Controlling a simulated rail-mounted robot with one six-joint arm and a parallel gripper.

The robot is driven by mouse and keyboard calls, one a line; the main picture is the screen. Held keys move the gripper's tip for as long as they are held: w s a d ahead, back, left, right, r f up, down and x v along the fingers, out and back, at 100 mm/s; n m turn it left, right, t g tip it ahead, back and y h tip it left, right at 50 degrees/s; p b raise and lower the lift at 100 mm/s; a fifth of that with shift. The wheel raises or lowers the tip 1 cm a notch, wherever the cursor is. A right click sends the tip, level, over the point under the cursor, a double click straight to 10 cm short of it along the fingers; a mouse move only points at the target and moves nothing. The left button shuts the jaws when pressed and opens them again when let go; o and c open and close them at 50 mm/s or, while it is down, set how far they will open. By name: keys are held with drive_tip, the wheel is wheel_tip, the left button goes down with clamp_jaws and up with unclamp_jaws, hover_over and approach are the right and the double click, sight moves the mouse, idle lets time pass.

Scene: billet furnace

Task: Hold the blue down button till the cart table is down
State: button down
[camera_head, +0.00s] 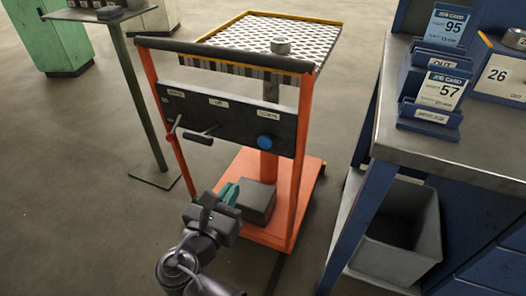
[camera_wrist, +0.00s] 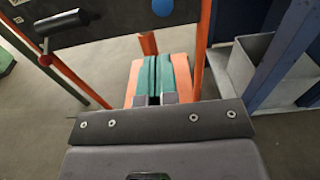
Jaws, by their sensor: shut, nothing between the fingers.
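The cart is orange, with a black control panel (camera_head: 222,118) below its black handle bar. The blue button (camera_head: 268,141) is at the panel's right end, under a small label. In the wrist view the blue button (camera_wrist: 162,7) is at the top edge, partly cut off. The cart table (camera_head: 275,40) has a patterned metal top with a yellow rim and stands raised above the orange base (camera_head: 300,185). My gripper (camera_head: 229,192) is below and in front of the panel, apart from the button. Its teal fingers (camera_wrist: 160,75) are shut together and empty.
Two levers (camera_head: 200,136) stick out of the panel, left of the button. A workbench (camera_head: 440,140) with job card holders stands at the right, a grey bin (camera_head: 402,240) beneath it. A small stand (camera_head: 155,178) is at the left. The floor at lower left is clear.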

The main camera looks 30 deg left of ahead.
sight(262, 143)
drive_tip(key=w, duration=0.4)
drive_tip(key=w+a, duration=0.1)
drive_tip(key=w, duration=0.4)
drive_tip(key=w+a, duration=0.1)
drive_tip(key=w, duration=0.4)
drive_tip(key=shift+s, duration=0.1)
drive_tip(key=shift+a, duration=0.1)
